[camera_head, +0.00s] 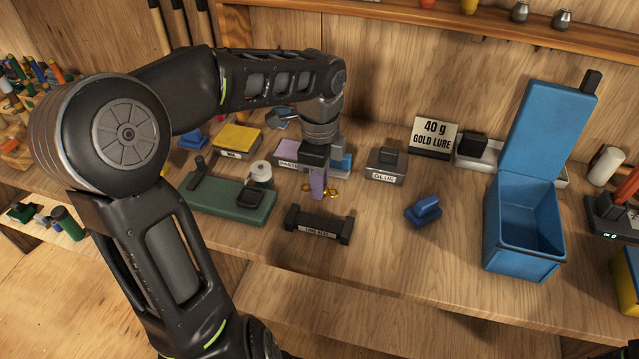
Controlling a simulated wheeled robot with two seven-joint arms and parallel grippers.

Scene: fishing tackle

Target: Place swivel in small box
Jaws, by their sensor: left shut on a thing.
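A small gold swivel (334,189) with ring-like ends shows low at the fingertips of my left gripper (318,186). The gripper points down over the middle of the bench, shut on the swivel; the fingers hide its middle. I cannot tell whether the swivel is clear of the bench top. An open blue box (522,261) stands to the right, apart from the gripper, its lid (548,125) raised at the back. The visible part of its inside looks empty.
A black rack (318,232) lies in front of the gripper, and a green base with a white spool (230,203) to its left. A glue box (385,166) and a blue block (423,211) lie toward the blue box. A gold lure sign (434,137) stands behind.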

